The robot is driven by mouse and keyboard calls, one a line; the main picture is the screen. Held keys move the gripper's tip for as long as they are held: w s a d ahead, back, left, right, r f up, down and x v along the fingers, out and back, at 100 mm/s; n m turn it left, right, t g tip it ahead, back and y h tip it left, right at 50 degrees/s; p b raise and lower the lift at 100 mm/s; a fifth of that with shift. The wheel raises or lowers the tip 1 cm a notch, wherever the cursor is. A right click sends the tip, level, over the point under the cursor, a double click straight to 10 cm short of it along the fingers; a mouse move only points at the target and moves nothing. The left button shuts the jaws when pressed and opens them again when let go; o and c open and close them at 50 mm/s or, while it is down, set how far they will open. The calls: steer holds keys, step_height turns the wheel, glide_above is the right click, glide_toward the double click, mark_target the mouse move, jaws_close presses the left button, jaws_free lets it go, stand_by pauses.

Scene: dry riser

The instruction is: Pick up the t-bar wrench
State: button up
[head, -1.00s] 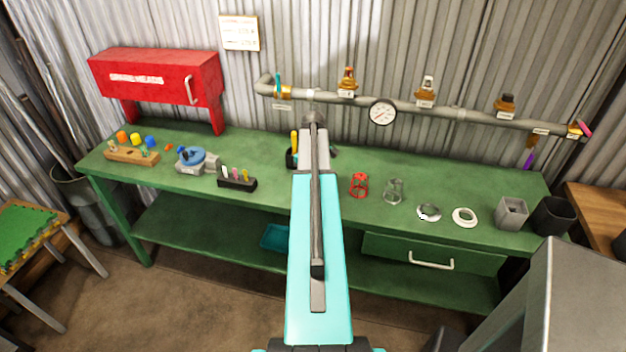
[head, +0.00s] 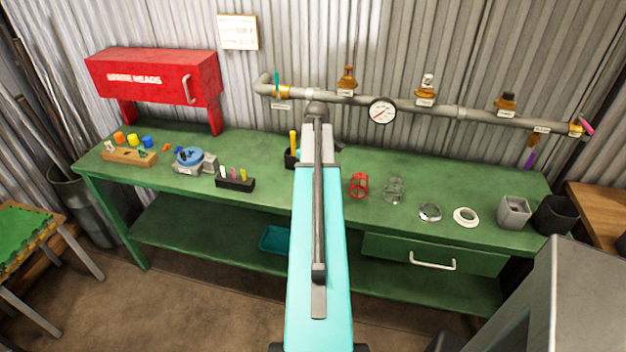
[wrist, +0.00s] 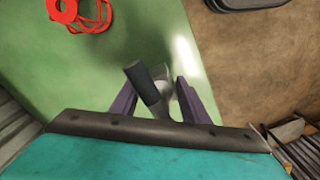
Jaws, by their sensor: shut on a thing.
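In the wrist view my gripper (wrist: 158,95) has two purple fingers with a dark, round-ended bar (wrist: 143,82) and a grey metal part between them. The bar looks like the t-bar wrench, held tilted, with its lower part hidden by my wrist. My gripper is shut on it. The green bench top shows beneath; the gap between wrench and bench is unclear. In the head view my own arm hides the gripper and the wrench.
The green bench (head: 465,242) carries a red cage (head: 359,185), a glass cup (head: 394,190), white rings (head: 466,217) and a black holder (head: 235,184). A pipe with a gauge (head: 382,111) runs behind. A red cabinet (head: 155,78) stands at the left.

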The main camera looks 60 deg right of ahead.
steer(key=s+a+r+b, duration=0.1)
steer(key=s+a+b, duration=0.1)
steer(key=s+a, duration=0.5)
steer(key=s, duration=0.3)
steer(key=shift+s+a+r+b, duration=0.15)
steer(key=shift+a+b, duration=0.05)
steer(key=shift+b, duration=0.1)
stand_by(0.5)
steer(key=w+a+r+n, duration=0.1)
steer(key=w+a+n, duration=0.1)
steer(key=w+a, duration=1)
steer(key=w+a+r+n, duration=0.25)
steer(key=w+a, duration=0.45)
steer(key=w, duration=0.8)
steer(key=w+a+n, duration=0.2)
steer(key=w+a, duration=0.4)
steer(key=a, duration=0.9)
steer(key=w+a+r+n, duration=0.1)
steer(key=w+a, duration=0.5)
steer(key=a, duration=0.9)
steer(key=shift+r+n, duration=0.25)
steer(key=shift+n, duration=0.5)
steer(key=shift+a, duration=0.15)
